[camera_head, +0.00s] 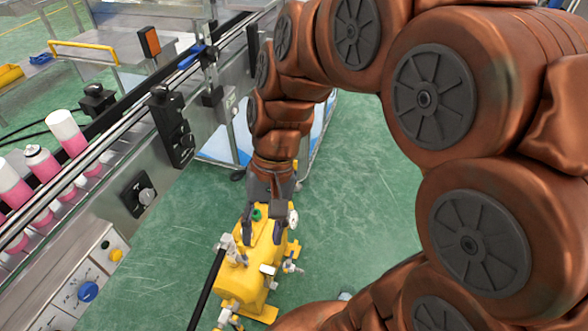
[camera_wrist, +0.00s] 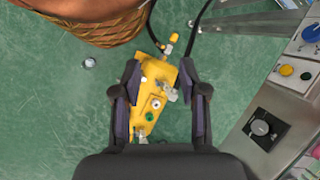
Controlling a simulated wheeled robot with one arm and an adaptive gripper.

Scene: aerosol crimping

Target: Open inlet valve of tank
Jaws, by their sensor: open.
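A yellow tank (camera_head: 243,262) stands on the green floor below the conveyor. It carries several valves and fittings, a green knob or cap on top (camera_head: 256,214) and a round white gauge (camera_head: 293,217). A black hose (camera_head: 207,289) runs from its side. I cannot tell which fitting is the inlet valve. My gripper (camera_head: 262,236) points down over the tank, its two fingers apart. In the wrist view the tank (camera_wrist: 160,82) lies between and beyond the open fingers of my gripper (camera_wrist: 160,82), with the green cap (camera_wrist: 151,117) near the lower end. Nothing is held.
A conveyor line (camera_head: 130,135) with pink and white cans (camera_head: 66,133) runs along the left. Its control panel has a blue knob (camera_head: 88,291) and a yellow button (camera_head: 115,255). Green floor (camera_head: 350,190) is open right of the tank.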

